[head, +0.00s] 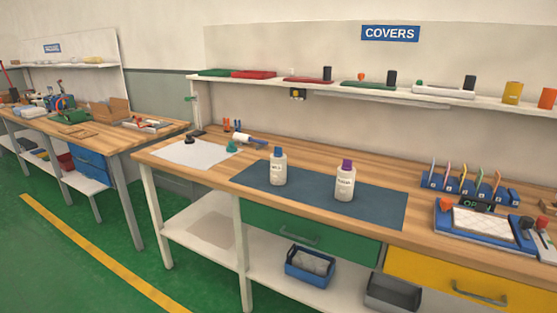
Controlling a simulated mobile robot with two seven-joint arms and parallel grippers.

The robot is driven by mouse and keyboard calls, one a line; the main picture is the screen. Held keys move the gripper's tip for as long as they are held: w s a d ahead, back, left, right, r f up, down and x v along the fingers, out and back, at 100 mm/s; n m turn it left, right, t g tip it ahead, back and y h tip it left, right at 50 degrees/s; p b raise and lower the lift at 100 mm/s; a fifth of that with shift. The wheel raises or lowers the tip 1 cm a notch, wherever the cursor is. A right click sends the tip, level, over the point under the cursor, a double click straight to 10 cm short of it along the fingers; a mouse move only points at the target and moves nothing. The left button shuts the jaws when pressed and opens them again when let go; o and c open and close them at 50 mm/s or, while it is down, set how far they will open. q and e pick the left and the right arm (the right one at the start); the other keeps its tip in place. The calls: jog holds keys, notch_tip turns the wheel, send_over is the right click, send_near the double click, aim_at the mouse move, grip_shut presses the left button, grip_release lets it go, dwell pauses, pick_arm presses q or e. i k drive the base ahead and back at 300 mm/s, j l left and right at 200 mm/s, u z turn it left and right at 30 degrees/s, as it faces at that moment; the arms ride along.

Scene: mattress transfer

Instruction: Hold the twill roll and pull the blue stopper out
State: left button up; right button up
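A white bottle (278,171) with a dark blue stopper (278,152) stands upright on the blue-grey mat (247,178). Its front label is too small to read surely. A second white bottle (345,185) with a purple stopper (347,165) stands upright on the mat to its right. Both stoppers are seated in the bottle necks. A small white roll (243,137) with a blue part at its right end lies behind the mat. I cannot read any label naming a twill roll. Neither of my grippers is in view.
A white sheet (194,153) lies at the bench's left. At the right stand a rack of coloured strips (467,188) and a blue tray (470,233). A shelf (345,92) with folded covers runs above. The mat is clear around the bottles.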

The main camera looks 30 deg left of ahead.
aim_at(277, 151)
jog(key=i+j, duration=0.2)
jog(key=j, duration=0.15)
jog(key=i+j, duration=0.2)
jog(key=j, duration=0.2)
jog(key=i+j, duration=0.15)
jog(key=j, duration=0.2)
jog(key=i+j, duration=0.2)
jog(key=j, duration=0.15)
jog(key=i+j, duration=0.2)
jog(key=j, duration=0.15)
